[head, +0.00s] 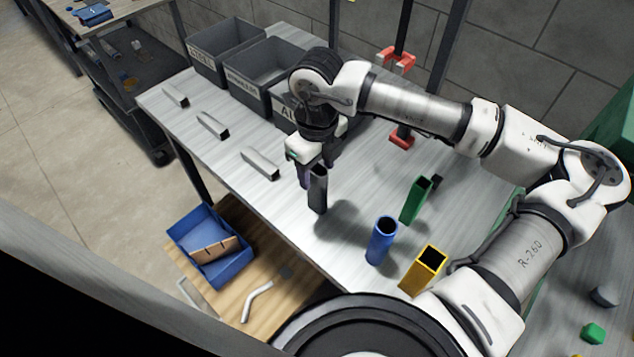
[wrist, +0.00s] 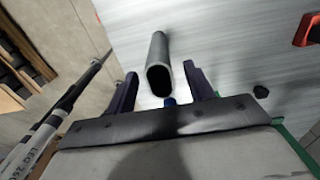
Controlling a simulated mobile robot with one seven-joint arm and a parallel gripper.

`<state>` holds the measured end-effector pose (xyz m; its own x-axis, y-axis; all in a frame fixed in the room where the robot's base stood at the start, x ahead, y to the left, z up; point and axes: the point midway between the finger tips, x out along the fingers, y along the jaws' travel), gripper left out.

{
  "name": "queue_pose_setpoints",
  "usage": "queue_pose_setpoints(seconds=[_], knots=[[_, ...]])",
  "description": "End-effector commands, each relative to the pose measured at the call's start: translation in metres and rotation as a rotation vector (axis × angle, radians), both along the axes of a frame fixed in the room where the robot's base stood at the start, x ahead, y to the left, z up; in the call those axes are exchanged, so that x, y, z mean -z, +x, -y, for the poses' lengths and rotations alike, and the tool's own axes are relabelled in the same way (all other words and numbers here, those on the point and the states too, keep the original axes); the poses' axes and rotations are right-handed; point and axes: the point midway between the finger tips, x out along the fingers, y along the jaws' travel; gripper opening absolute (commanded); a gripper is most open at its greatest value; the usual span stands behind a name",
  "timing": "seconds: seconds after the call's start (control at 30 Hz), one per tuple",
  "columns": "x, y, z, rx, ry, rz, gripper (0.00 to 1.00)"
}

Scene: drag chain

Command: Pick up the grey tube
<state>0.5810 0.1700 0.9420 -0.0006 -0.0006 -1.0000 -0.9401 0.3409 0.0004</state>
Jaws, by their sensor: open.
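The grey tube (head: 318,190) stands upright on the metal table near its front edge in the head view. It is dark grey, hollow and oval at the end. My gripper (head: 312,170) points down right at the tube's upper part. In the wrist view the tube (wrist: 158,62) shows between the two dark purple fingers of my gripper (wrist: 161,72). The fingers are open, with a gap visible on each side of the tube. Whether the fingertips reach below the tube's rim is hard to tell.
A blue tube (head: 381,242), a green tube (head: 415,202) and a yellow tube (head: 423,272) stand to the right. Three grey bars (head: 261,165) lie to the left. Grey bins (head: 228,52) line the back. A red-clamped stand (head: 401,137) stands behind.

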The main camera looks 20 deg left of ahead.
Motion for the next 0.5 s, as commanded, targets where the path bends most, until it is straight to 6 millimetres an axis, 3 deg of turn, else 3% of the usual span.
queue_pose_setpoints(seconds=[0.27, 0.5], knots=[[0.0062, 0.0001, -0.0002, 0.0, 0.001, 0.001, 0.53], [0.0059, 0.0, -0.0001, 0.0, 0.001, 0.0, 0.24]])
